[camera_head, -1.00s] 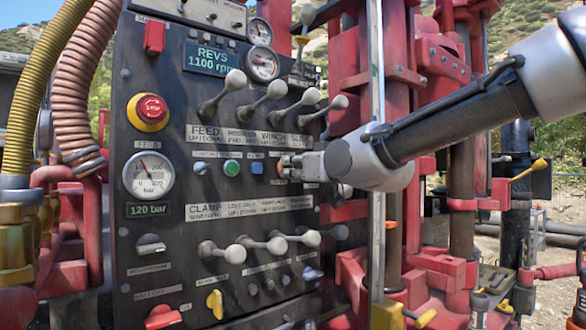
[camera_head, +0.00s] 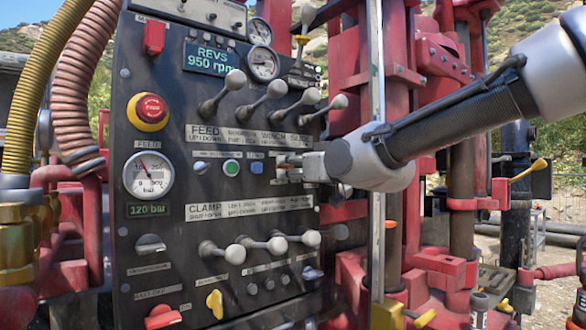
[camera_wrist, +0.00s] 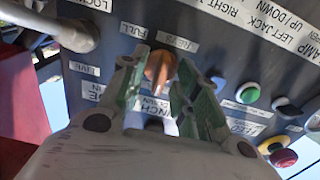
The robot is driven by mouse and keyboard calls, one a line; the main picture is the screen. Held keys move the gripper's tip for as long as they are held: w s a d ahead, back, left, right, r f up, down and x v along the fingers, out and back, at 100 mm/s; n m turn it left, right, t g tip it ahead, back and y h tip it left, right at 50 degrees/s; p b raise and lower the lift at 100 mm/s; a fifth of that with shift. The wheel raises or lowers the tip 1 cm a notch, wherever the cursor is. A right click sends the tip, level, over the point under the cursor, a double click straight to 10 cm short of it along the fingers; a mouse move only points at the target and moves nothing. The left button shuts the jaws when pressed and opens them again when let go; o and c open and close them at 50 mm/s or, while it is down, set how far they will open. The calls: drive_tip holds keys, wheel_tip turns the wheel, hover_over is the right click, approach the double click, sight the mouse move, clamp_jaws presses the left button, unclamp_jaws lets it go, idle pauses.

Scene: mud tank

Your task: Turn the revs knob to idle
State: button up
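The revs knob is a small orange knob (camera_wrist: 160,68) on the dark control panel, in the wrist view near the labels FULL and REVS. My gripper (camera_wrist: 158,78) has its two green-padded fingers apart, one on each side of the knob at the tips; narrow gaps seem to show beside it. In the head view my gripper (camera_head: 279,167) reaches the panel from the right, its fingers spread, and the knob is mostly hidden there. The revs display (camera_head: 212,60) reads 950 rpm. The idle mark is not readable.
Grey levers (camera_head: 278,89) stick out above my gripper, and a lower row (camera_head: 275,244) below it. A green button (camera_head: 231,166) and blue button (camera_head: 257,167) sit just left. A red emergency stop (camera_head: 151,108) is further left. A metal post (camera_head: 377,230) stands right.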

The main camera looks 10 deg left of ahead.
drive_tip(key=v, duration=1.2)
drive_tip(key=s+d+f+g+h, duration=0.2)
drive_tip(key=d+f+g+h, duration=0.15)
drive_tip(key=f, duration=0.55)
drive_tip(key=s+d+f+g+h, duration=0.2)
drive_tip(key=d+f, duration=0.2)
drive_tip(key=f, duration=0.4)
drive_tip(key=s+d+f+m+h, duration=0.2)
drive_tip(key=s+d+f+m, duration=0.1)
drive_tip(key=d, duration=0.8)
drive_tip(key=s+d+f+m+g+h, duration=0.1)
drive_tip(key=s+d+f+m+h, duration=0.2)
drive_tip(key=s+d, duration=0.3)
drive_tip(key=s+d+f+m+g+h, duration=0.1)
drive_tip(key=s+d+f+m+h, duration=0.2)
drive_tip(key=d, duration=1.3)
drive_tip(key=shift+s+f+m, duration=0.3)
drive_tip(key=shift+s+m, duration=0.1)
drive_tip(key=shift+s, duration=0.3)
